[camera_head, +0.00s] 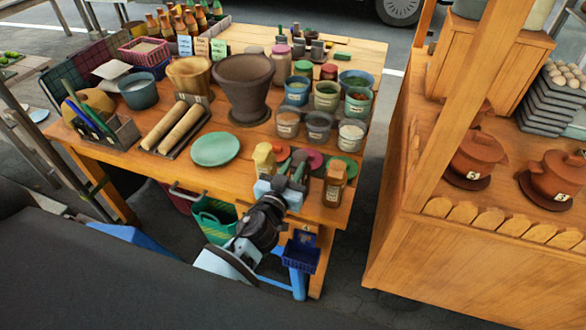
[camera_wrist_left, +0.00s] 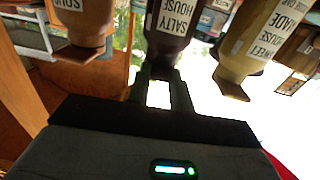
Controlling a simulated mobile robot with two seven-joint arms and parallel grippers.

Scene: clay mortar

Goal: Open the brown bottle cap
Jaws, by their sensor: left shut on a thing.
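Three bottles stand near the table's front right edge. One has yellow contents and shows in the head view (camera_head: 264,158) and at right in the wrist view (camera_wrist_left: 252,40). One is orange-brown, in the head view (camera_head: 334,185) and at left in the wrist view (camera_wrist_left: 88,22). Between them is a dark brown bottle labelled "SALTY HOUSE" (camera_wrist_left: 176,25), upside down in the wrist picture. My left gripper (camera_head: 296,172) is shut at this dark bottle's cap end (camera_wrist_left: 161,72); the fingers hide part of the cap. Whether the cap is open cannot be told. My right gripper is not in view.
The wooden table (camera_head: 252,144) holds small coloured lids beside the bottles, a green plate (camera_head: 215,149), a large brown mortar (camera_head: 243,85) and several jars. A wooden counter (camera_head: 470,245) with clay pots stands at right, across a gap.

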